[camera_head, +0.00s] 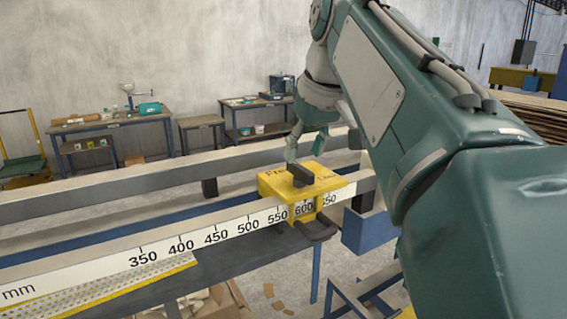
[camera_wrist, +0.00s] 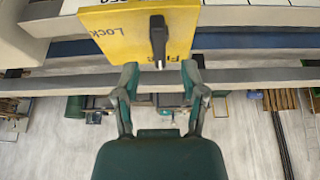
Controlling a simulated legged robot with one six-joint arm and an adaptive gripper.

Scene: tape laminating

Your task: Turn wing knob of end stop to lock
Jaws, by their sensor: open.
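The end stop is a yellow block (camera_head: 280,186) on the ruler rail, near the 550 to 600 marks. It also shows in the wrist view (camera_wrist: 190,20). Its black wing knob (camera_head: 300,174) stands on top. In the wrist view the knob (camera_wrist: 158,40) is upright in the picture, its pale tip toward the partly covered "Free" label. The "Lock" label (camera_wrist: 108,31) lies to its left. My gripper (camera_wrist: 160,72) is open and empty, its fingertips apart on either side just below the knob's tip. In the head view my gripper (camera_head: 304,153) is just behind the knob.
The ruler rail (camera_head: 215,232) runs across the front, with a parallel rail (camera_head: 120,183) behind it. A black handle (camera_head: 318,229) sticks out at the block's front. Work tables (camera_head: 110,125) stand along the back wall. A cardboard box (camera_head: 205,300) lies below.

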